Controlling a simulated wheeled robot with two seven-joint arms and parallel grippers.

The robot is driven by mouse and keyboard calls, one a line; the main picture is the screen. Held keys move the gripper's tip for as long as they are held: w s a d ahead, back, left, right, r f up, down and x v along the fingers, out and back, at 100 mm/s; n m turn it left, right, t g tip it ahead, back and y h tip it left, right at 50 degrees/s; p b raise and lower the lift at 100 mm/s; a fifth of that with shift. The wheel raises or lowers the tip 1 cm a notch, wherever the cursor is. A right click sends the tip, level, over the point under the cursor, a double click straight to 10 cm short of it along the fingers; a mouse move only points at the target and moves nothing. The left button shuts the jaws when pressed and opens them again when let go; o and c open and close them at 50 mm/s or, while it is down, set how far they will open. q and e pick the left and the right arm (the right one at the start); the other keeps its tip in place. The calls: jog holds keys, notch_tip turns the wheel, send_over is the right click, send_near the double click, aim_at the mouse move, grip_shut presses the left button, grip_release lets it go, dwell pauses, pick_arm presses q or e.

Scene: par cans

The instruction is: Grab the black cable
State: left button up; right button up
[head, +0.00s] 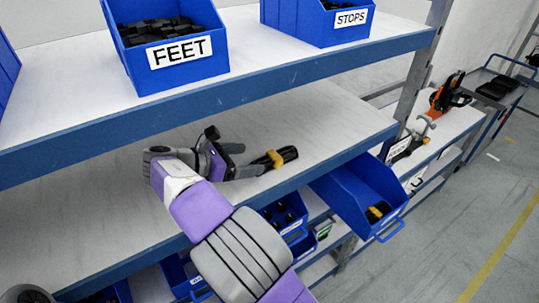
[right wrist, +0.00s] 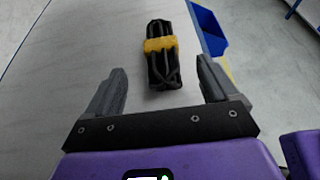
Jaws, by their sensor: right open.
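The black cable (head: 289,154) is a folded bundle with a yellow band around it. It lies on the middle shelf (head: 330,117), near its right end. In the right wrist view the black cable (right wrist: 163,70) lies lengthwise just beyond the fingertips, roughly centred between them. My right gripper (head: 240,159) is open and empty, reaching over the shelf to the left of the cable. Its two grey fingers show apart in the right wrist view (right wrist: 160,80). No left gripper shows in either view.
Blue bins labelled FEET (head: 180,65) and STOPS (head: 335,20) stand on the shelf above. A blue bin (head: 365,190) juts out below the middle shelf at the right. The shelf around the cable is bare. Another rack with an orange tool (head: 447,95) stands farther right.

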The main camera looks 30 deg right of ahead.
aim_at(267, 158)
jog(key=shift+w+f, duration=0.1)
jog(key=shift+f, duration=0.15)
jog(key=x, duration=0.5)
jog(key=shift+s+d+f, duration=0.1)
jog(key=shift+s+d, duration=0.1)
jog(key=shift+d, duration=0.2)
jog(key=shift+w+d+f, duration=0.15)
jog(key=shift+d+f, duration=0.05)
jog(key=shift+d, duration=0.3)
jog(key=c, duration=1.3)
jog(key=shift+r, duration=0.1)
